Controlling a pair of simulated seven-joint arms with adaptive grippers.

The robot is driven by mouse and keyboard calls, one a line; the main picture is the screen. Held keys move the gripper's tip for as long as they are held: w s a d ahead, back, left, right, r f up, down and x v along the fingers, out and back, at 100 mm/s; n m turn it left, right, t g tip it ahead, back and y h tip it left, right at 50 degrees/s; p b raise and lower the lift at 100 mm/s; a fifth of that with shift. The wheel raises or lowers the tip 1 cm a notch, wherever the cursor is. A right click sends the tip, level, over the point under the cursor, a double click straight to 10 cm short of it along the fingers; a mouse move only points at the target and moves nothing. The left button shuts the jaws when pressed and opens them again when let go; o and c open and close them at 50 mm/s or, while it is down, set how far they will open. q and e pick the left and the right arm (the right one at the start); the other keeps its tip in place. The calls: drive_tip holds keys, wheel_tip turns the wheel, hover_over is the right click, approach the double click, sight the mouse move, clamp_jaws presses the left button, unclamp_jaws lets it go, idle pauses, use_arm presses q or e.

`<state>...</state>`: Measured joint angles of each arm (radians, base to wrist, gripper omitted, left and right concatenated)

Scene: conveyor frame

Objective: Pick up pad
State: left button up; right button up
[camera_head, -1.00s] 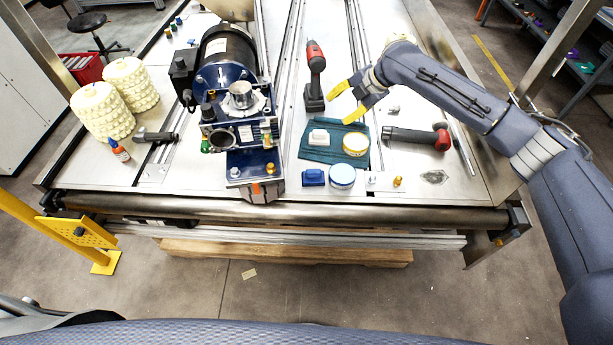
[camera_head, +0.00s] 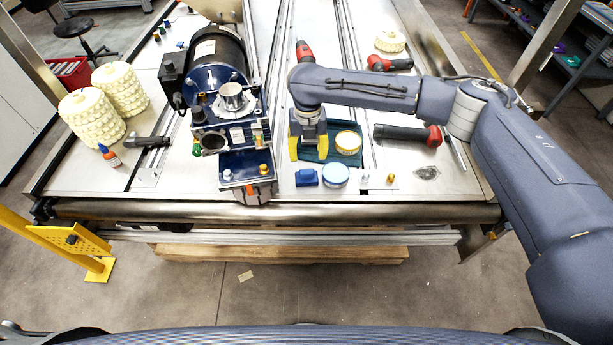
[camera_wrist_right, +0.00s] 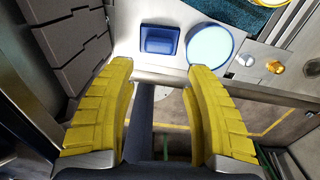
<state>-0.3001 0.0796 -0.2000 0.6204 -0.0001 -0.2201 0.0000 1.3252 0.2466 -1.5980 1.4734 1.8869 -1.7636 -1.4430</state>
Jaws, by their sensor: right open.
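My right gripper (camera_head: 308,150) is open, with yellow fingers pointing down over the left part of a teal cloth (camera_head: 330,150). It also shows in the right wrist view (camera_wrist_right: 158,72), with nothing between its fingers. The white block seen earlier on the cloth is now hidden behind the gripper. A blue block (camera_head: 306,177) lies just in front of the gripper, and it shows beyond the fingertips in the wrist view (camera_wrist_right: 160,40). I cannot tell which of these is the pad. My left gripper is out of view.
A yellow-lidded tin (camera_head: 348,141) sits on the cloth; a light blue tin (camera_head: 335,175) is beside the blue block. A blue motor assembly (camera_head: 228,115) stands left. A black and red tool (camera_head: 408,134) lies right, and a red drill (camera_head: 304,52) lies behind my arm.

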sight(307, 170)
drive_tip(key=shift+w+a+f, duration=0.1)
drive_tip(key=shift+w+f, duration=0.05)
drive_tip(key=shift+f, duration=2.4)
drive_tip(key=shift+w+a+f, duration=0.1)
drive_tip(key=shift+f, duration=2.45)
drive_tip(key=c, duration=0.9)
